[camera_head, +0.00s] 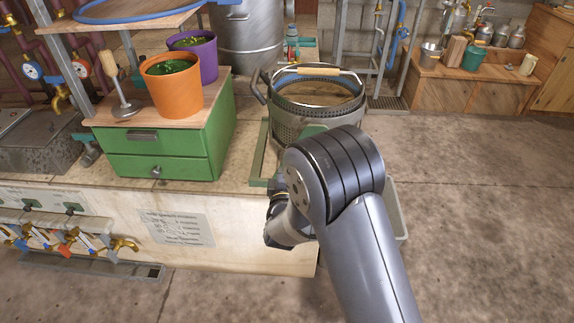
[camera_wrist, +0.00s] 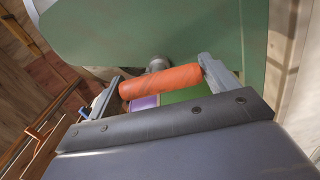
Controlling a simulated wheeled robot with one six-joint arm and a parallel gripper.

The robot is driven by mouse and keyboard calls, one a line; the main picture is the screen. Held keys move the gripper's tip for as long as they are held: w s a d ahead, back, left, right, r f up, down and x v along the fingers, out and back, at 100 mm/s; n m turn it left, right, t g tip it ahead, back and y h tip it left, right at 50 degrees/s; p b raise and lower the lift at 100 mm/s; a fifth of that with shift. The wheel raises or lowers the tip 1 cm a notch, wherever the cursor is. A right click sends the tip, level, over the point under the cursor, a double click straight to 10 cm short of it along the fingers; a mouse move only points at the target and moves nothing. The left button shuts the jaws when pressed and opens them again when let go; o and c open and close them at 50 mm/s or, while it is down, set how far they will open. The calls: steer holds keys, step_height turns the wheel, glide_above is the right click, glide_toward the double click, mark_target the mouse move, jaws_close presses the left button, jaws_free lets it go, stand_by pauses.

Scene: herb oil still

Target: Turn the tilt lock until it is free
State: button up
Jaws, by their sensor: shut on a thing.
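The tilt lock shows in the wrist view as an orange-red cylindrical handle (camera_wrist: 160,81) on a grey metal hub (camera_wrist: 158,63), in front of a green plate (camera_wrist: 130,30). My gripper (camera_wrist: 162,86) has one finger at each end of this handle and is shut on it. In the head view my arm hides the lock and my fingertips. There, a perforated metal basket (camera_head: 290,112) with a wooden-gripped bail handle stands in a green frame (camera_head: 258,160), just beyond my arm.
A green drawer box (camera_head: 165,150) stands left on the bench, carrying an orange pot (camera_head: 172,92), a purple pot (camera_head: 207,60) and a wooden-handled tool (camera_head: 112,75). Brass taps (camera_head: 120,244) line the bench front. Open floor (camera_head: 480,200) lies to the right.

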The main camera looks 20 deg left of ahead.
steer(key=shift+n, duration=0.9)
steer(key=shift+p, duration=0.3)
steer(key=o, duration=0.9)
steer(key=v, duration=1.1)
steer(key=shift+p, duration=0.4)
steer(key=shift+w+a+f, duration=0.1)
steer(key=shift+a, duration=0.05)
